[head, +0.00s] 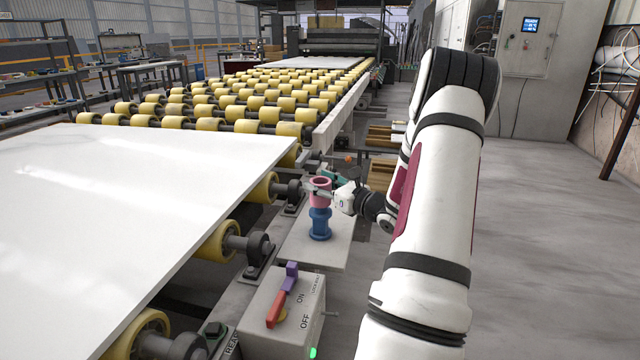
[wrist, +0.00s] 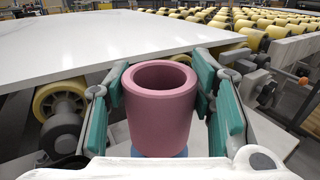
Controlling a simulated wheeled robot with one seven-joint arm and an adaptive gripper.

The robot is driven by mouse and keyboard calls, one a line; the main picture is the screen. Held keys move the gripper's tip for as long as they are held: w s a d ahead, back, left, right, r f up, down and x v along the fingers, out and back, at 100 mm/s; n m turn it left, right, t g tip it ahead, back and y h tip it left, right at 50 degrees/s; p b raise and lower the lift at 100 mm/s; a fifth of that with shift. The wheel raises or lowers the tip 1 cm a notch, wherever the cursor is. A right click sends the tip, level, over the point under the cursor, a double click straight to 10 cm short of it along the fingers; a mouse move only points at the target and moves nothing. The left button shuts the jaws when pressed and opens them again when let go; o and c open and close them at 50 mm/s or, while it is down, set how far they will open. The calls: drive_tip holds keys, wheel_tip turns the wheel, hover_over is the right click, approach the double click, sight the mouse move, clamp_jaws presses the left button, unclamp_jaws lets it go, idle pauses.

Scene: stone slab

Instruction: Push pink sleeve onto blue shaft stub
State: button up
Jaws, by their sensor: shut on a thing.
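The pink sleeve (head: 320,190) is a short hollow cylinder, upright, with its open top showing in the wrist view (wrist: 160,112). My gripper (head: 322,188) is shut on it, with teal finger pads on its left and right sides in the wrist view (wrist: 161,95). The blue shaft stub (head: 320,224) stands upright on a small grey plate (head: 335,248) directly below the sleeve. In the wrist view only a sliver of blue (wrist: 182,154) shows under the sleeve. Whether the sleeve sits around the stub's top or just above it, I cannot tell.
A large white slab (head: 130,190) lies on yellow rollers to the left, its edge close to my gripper. A switch box (head: 283,310) with red and purple handles stands in front of the plate. Roller shaft ends (head: 262,243) jut out left of the stub. Floor at right is clear.

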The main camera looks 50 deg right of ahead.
drive_tip(key=shift+f+b, duration=0.85)
drive_tip(key=shift+f, duration=0.5)
drive_tip(key=o, duration=1.3)
drive_tip(key=s+a, duration=0.1)
drive_tip(key=s, duration=1.1)
drive_tip(key=shift+a, duration=0.35)
drive_tip(key=shift+w, duration=0.1)
